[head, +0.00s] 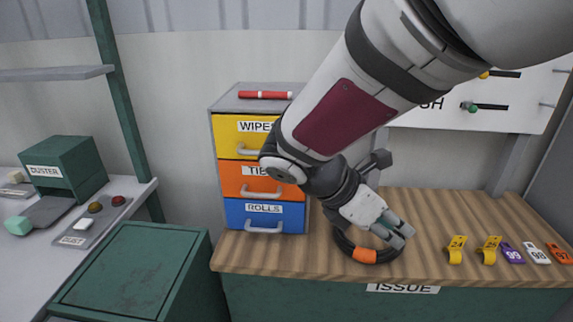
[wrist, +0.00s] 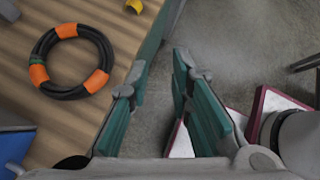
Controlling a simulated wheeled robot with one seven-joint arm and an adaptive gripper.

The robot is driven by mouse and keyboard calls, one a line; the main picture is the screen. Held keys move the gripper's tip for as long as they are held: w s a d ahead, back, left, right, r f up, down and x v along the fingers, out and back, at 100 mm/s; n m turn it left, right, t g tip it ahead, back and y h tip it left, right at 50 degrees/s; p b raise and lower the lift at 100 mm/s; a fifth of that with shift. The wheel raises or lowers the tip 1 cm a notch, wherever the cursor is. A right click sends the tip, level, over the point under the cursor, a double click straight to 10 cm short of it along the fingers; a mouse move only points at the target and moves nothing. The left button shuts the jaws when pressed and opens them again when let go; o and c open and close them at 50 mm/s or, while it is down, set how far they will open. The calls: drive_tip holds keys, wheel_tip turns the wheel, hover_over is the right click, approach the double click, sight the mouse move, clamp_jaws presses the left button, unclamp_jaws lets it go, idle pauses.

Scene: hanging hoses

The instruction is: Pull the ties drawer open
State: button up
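The ties drawer (head: 262,181) is the orange middle drawer of a three-drawer cabinet, flush with the others. It has a pale bar handle (head: 262,193). My arm hides the right end of its label. My gripper (head: 398,231) is to the right of the cabinet and lower than the ties drawer, over the wooden counter and pointing away from the drawers. In the wrist view the gripper's (wrist: 160,72) two teal fingers are apart with nothing between them. The ties drawer cannot be made out in the wrist view.
A yellow wipes drawer (head: 240,137) is above and a blue rolls drawer (head: 262,216) below. A red marker (head: 265,95) lies on the cabinet. A black hose ring with orange bands (wrist: 70,62) lies on the counter (head: 300,255) near my gripper. Several coloured tags stand right. A green bin (head: 135,265) is front left.

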drive_tip(key=w+a+f+n+t+h, duration=0.3)
drive_tip(key=w+a+n+t, duration=0.15)
drive_tip(key=a+n, duration=0.4)
drive_tip(key=n+t+y+b, duration=0.1)
drive_tip(key=n+t+y, duration=0.3)
drive_tip(key=n+t, duration=1.05)
approach(258, 195)
drive_tip(key=w+d+r+g, duration=0.1)
drive_tip(key=w, duration=0.2)
drive_tip(key=w+d+r+n+g, duration=0.1)
drive_tip(key=w, duration=0.2)
drive_tip(key=w+d+r+n+g, duration=0.1)
drive_tip(key=w, duration=0.2)
drive_tip(key=shift+r, duration=0.3)
clamp_jaws()
